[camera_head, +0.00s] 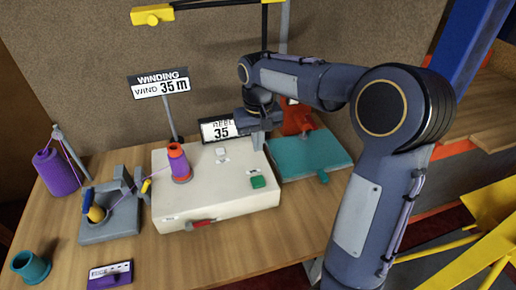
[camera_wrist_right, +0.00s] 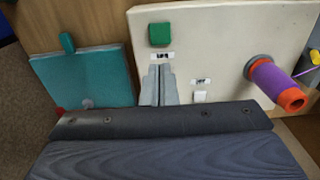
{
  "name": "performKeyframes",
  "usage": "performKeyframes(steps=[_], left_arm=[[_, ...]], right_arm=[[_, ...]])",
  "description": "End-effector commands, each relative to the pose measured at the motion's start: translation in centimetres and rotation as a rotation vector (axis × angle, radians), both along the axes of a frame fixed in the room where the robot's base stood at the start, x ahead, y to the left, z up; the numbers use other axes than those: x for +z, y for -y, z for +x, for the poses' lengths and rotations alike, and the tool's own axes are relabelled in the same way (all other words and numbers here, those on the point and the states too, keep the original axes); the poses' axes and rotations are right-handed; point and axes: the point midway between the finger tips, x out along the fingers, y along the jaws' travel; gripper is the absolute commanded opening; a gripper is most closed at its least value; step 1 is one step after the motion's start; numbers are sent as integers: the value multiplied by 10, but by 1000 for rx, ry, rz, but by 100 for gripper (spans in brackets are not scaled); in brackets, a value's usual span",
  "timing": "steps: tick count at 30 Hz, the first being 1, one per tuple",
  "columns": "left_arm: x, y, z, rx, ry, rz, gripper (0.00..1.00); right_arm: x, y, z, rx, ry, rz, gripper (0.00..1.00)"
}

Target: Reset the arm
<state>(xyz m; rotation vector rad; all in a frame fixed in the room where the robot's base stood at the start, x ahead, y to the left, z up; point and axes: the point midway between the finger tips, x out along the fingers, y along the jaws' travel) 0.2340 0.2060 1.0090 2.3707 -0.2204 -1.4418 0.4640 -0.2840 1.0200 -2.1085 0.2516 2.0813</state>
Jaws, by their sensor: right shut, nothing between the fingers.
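My right arm comes in from the right in the head view. Its gripper (camera_head: 259,140) points down over the right back part of the white winding machine (camera_head: 230,196). In the right wrist view the fingers (camera_wrist_right: 160,90) are together with nothing between them, near a small label below the green button (camera_wrist_right: 159,34). The green button also shows in the head view (camera_head: 258,182). A white button (camera_head: 221,151) sits farther back on the machine. An orange and purple spool (camera_head: 179,164) stands upright on the machine. I cannot tell whether the fingertips touch the machine. My left gripper is not in view.
A teal board (camera_head: 310,155) lies right of the machine. A "WIND 35 m" sign (camera_head: 159,83) and a "REEL 35" display (camera_head: 217,129) stand behind. A grey thread guide (camera_head: 112,218), purple cone (camera_head: 57,174), teal cup (camera_head: 31,266) and purple block (camera_head: 110,275) are at left.

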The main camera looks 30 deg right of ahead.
Motion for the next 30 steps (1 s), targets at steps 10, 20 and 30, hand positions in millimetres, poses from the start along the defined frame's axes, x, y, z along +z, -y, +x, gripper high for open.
performKeyframes(steps=[10,20,30], left_arm=[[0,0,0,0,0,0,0],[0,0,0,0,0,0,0],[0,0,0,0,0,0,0]], right_arm=[[0,0,0,1,1,0,0],[12,-2,-30,9,55,65,0],[20,-45,-170,69,344,273,0]])
